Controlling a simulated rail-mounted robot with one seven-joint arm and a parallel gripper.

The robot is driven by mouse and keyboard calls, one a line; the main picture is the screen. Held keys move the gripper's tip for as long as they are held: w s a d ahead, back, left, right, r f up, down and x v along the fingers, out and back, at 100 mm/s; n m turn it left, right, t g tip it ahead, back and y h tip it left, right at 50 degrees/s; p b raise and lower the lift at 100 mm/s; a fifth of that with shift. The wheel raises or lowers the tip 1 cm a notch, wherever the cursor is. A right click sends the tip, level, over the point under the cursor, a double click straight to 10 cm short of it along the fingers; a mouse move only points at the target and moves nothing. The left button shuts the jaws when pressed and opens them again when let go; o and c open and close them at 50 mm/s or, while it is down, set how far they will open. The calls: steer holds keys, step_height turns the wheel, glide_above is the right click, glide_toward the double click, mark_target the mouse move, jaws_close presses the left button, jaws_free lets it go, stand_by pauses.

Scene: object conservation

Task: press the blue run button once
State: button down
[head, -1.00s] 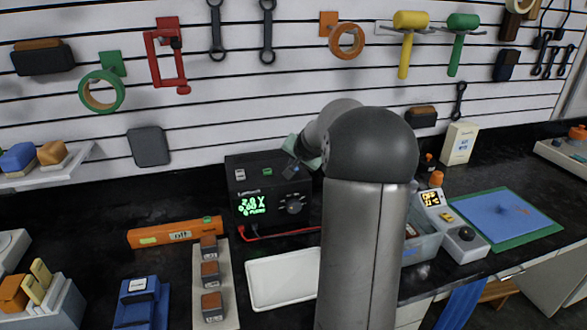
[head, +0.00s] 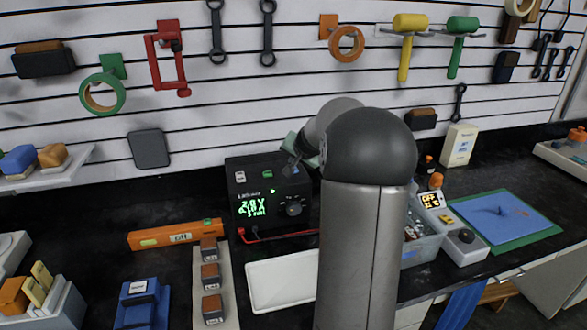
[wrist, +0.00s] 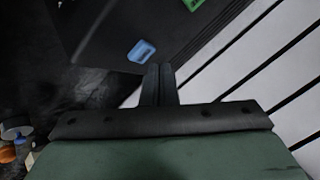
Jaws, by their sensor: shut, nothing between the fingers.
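The blue run button (wrist: 141,51) sits on the black top of a boxy device in the wrist view. My gripper (wrist: 158,68) is shut and empty, its fingertips close to the button's right edge in that view. I cannot tell whether they touch the device. In the head view the black power supply (head: 240,182) has a lit green display and a dial on its front. My gripper (head: 289,170) is over the right part of its top, and the button is hidden or too small to make out there.
A white tray (head: 281,284) lies in front of the power supply. An orange level (head: 175,235) lies to its left, beside a strip (head: 227,285) bearing several blocks. A clear bin (head: 427,246) stands right of my arm. The slatted wall (head: 200,110) rises behind.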

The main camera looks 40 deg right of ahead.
steer(key=shift+r+p, duration=1.55)
steer(key=shift+r, duration=1.05)
steer(key=shift+f, duration=0.1)
